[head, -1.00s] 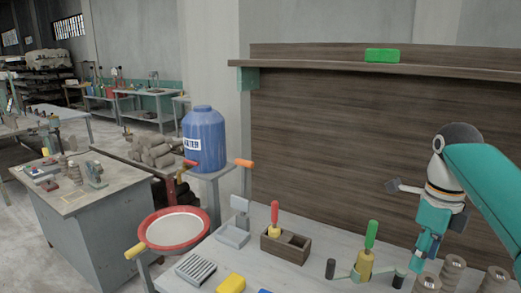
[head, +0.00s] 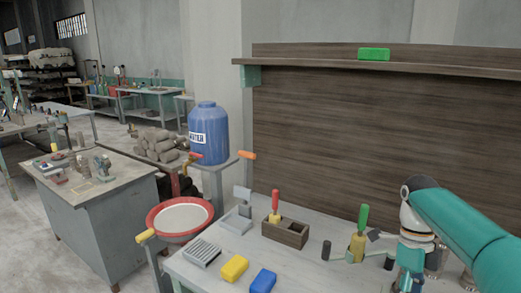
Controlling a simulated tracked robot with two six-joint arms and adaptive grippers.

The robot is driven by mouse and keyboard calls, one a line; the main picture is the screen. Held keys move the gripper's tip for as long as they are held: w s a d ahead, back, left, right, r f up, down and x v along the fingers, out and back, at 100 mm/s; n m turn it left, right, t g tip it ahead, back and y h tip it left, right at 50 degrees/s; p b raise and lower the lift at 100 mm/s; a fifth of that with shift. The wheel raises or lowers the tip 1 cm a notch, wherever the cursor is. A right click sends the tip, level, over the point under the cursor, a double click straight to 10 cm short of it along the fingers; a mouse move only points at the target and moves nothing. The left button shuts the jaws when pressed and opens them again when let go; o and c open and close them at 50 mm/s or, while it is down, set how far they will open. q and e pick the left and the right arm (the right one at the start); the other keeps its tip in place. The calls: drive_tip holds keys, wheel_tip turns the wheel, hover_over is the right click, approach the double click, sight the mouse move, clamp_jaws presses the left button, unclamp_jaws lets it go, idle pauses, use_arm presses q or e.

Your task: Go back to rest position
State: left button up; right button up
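My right arm (head: 455,225) comes in from the right, teal with a pale wrist section. Its lower end, with the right gripper (head: 408,277), points down over the right part of the workbench (head: 325,275). The fingers cannot be made out clearly, and I see nothing clearly held. A small grey plate (head: 375,235) shows at the left of the wrist; I cannot tell what it belongs to. My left gripper is not in view.
A green-handled tool in a yellow holder (head: 357,246) and dark cylinders stand beside the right arm. Further left are a wooden box (head: 286,233) with a red-handled tool, a yellow block (head: 234,268), a blue block (head: 263,281) and a red-rimmed basin (head: 180,217).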

drive_tip(key=s+a+f+n+g+y, duration=0.1)
drive_tip(key=s+a+f+n, duration=0.15)
drive_tip(key=f, duration=0.55)
drive_tip(key=s+a+f+n+g, duration=0.1)
drive_tip(key=s+a+f+n, duration=0.15)
drive_tip(key=f, duration=0.45)
drive_tip(key=s+a+f+n+g+y, duration=0.1)
drive_tip(key=s+a+f, duration=0.15)
drive_tip(key=f, duration=0.55)
drive_tip(key=s+a+f+n+t+y, duration=0.1)
drive_tip(key=s+a+f+n+t, duration=0.1)
drive_tip(key=s+a+f+n, duration=0.6)
drive_tip(key=s+a+f+n+t+y, duration=0.1)
drive_tip(key=s+a+f+n, duration=0.4)
drive_tip(key=s, duration=0.4)
drive_tip(key=w+n+t, duration=0.1)
drive_tip(key=n, duration=0.1)
drive_tip(key=w+d+n+t, duration=0.1)
drive_tip(key=w+n, duration=0.1)
drive_tip(key=n, duration=0.1)
drive_tip(key=w+d+f+n+t, duration=0.1)
drive_tip(key=w+n+t, duration=0.1)
